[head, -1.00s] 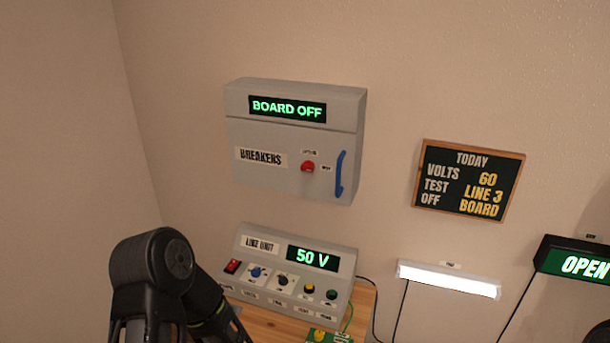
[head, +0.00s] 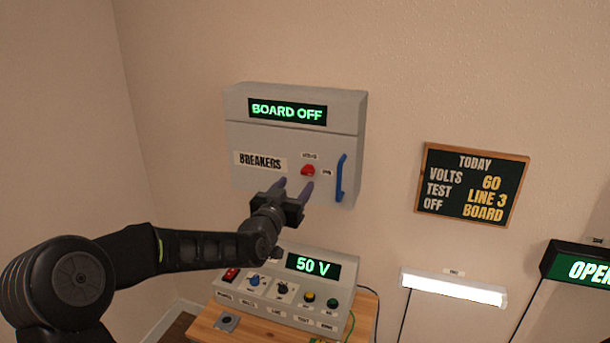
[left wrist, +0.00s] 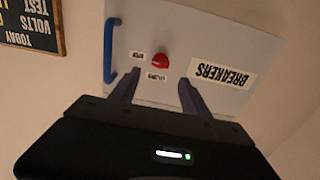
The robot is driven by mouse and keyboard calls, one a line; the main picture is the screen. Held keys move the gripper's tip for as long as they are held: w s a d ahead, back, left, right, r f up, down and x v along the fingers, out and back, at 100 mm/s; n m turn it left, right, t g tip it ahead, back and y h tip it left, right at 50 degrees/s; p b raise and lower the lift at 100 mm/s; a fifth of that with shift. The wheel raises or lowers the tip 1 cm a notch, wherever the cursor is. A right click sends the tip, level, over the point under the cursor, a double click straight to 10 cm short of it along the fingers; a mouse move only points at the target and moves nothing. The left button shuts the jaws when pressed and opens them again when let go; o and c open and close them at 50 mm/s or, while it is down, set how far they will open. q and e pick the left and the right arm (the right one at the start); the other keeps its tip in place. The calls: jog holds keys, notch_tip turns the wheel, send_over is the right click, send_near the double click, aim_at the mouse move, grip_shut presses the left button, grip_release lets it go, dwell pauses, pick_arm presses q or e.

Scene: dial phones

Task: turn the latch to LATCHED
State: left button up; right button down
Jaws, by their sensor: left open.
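The latch is a small red knob (head: 308,170) on the door of the grey breaker box (head: 240,140), with a small label above it and another to its right. The labels are too small to read surely. The box's display reads BOARD OFF. My left gripper (head: 293,184) is open and empty just below the knob, its two fingers pointing up toward the door. In the left wrist view, the knob (left wrist: 160,61) shows upside down beyond the fingers, between and past their tips. I see no contact with it. My right gripper is not in view.
A blue door handle (head: 341,178) stands just right of the knob. Below, a line unit (head: 268,305) showing 50 V sits on a wooden table (head: 203,324). A chalkboard (head: 472,186), a lit lamp (head: 453,288) and an OPEN sign (head: 578,265) are to the right.

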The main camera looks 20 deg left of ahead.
aim_at(306, 172)
pick_arm(q)
jog(key=shift+w, duration=0.15)
jog(key=w, duration=0.2)
jog(key=w+p, duration=0.1)
jog(key=w, duration=0.4)
jog(key=shift+w+d+p, duration=0.25)
jog(key=shift+w+p, duration=0.05)
jog(key=shift+p, duration=0.1)
jog(key=shift+c, duration=0.5)
grip_shut()
